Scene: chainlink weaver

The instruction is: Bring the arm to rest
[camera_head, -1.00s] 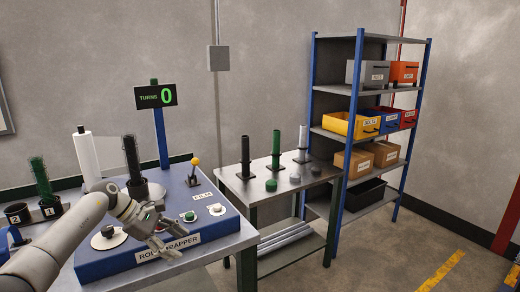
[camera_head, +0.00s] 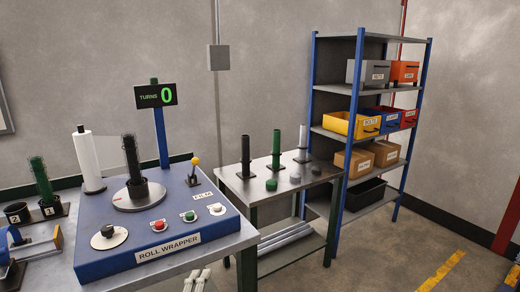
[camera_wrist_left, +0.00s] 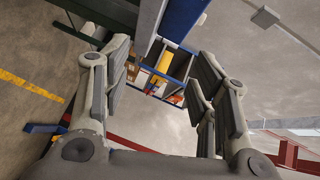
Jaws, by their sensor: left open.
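My left gripper (camera_wrist_left: 163,58) is open in the left wrist view, with nothing between its fingers. In the head view, pale fingertips (camera_head: 197,281) show at the bottom edge, in front of the bench and below its top; they look like my left gripper's. The rest of that arm is out of the head view. The blue roll wrapper (camera_head: 190,226) stands on the bench, clear of the arm. A dark mesh roll (camera_head: 131,161) stands upright on its turntable (camera_head: 138,202). My right gripper is not in view.
The white film roll (camera_head: 88,161) and yellow-knobbed lever (camera_head: 195,166) rise from the wrapper. The sign (camera_head: 156,96) reads TURNS 0. A side table (camera_head: 256,193) holds several posts and discs. A shelf rack (camera_head: 360,38) with bins stands at right. Floor at the lower right is open.

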